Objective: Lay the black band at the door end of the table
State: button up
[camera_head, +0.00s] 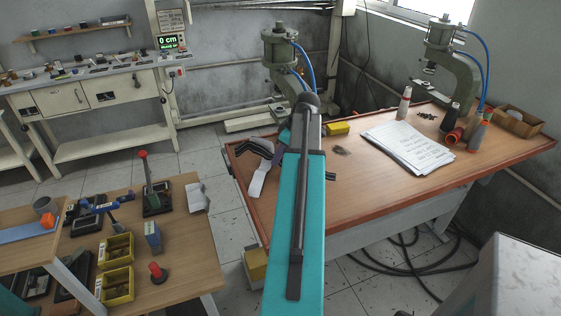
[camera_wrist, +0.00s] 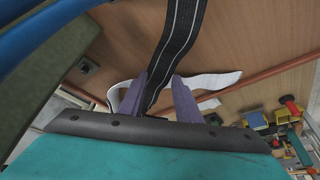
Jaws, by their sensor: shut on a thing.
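My gripper (camera_wrist: 160,82) has purple fingers, shut on the black band (camera_wrist: 180,42), a flat strap with thin white lines, in the wrist view. The band runs up from between the fingers; I cannot tell if it touches the tabletop. In the head view a black band end (camera_head: 259,147) shows left of my teal arm, which hides most of the gripper. A white strip (camera_head: 258,180) lies close by at the left end of the wooden table (camera_head: 350,195); it also curves behind the fingers in the wrist view (camera_wrist: 215,82). I cannot see a door.
A press (camera_head: 281,50) stands behind my arm, another press (camera_head: 445,65) at the far right. Papers (camera_head: 408,147), a yellow box (camera_head: 338,128) and several bottles and spools stand on the table. A cluttered side bench (camera_head: 180,245) is at the left. The table's front middle is clear.

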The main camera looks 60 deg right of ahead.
aim_at(281, 161)
jog(key=shift+f+p, duration=0.65)
jog(key=shift+f, duration=1)
jog(key=o, duration=1.1)
jog(key=shift+c, duration=0.2)
jog(key=b+v, duration=0.2)
jog(key=v, duration=1)
jog(key=shift+b, duration=0.35)
